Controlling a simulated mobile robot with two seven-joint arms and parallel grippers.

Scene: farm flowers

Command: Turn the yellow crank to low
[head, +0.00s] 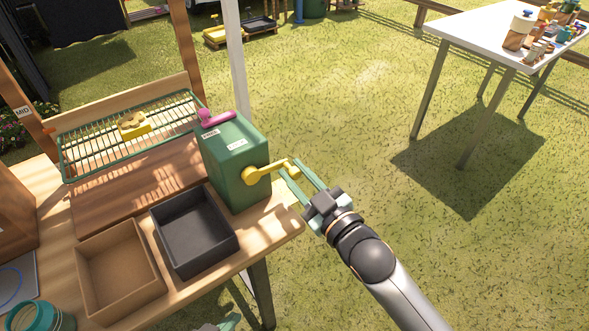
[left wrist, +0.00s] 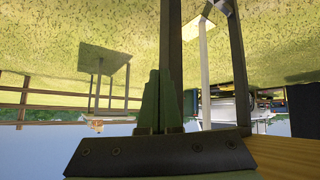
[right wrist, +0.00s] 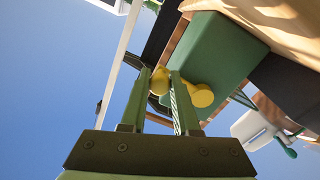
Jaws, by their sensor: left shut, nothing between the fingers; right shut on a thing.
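The yellow crank (head: 262,174) sticks out from the right side of a green box (head: 236,160) at the table's right end. Its hub is against the box and its arm points right, away from the table. My right gripper (head: 288,172) is shut on the crank's handle end. In the right wrist view the yellow knob (right wrist: 159,80) sits between the fingers, with the crank's hub (right wrist: 203,96) just beyond them. My left gripper (left wrist: 157,98) is shut and empty; in the head view only a small tip of it (head: 230,322) shows at the bottom edge.
A pink lever (head: 216,118) sits on the box top. Left of the box are a wire rack (head: 75,142) with a yellow piece on it, a black tray (head: 226,246) and a brown tray (head: 150,292).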

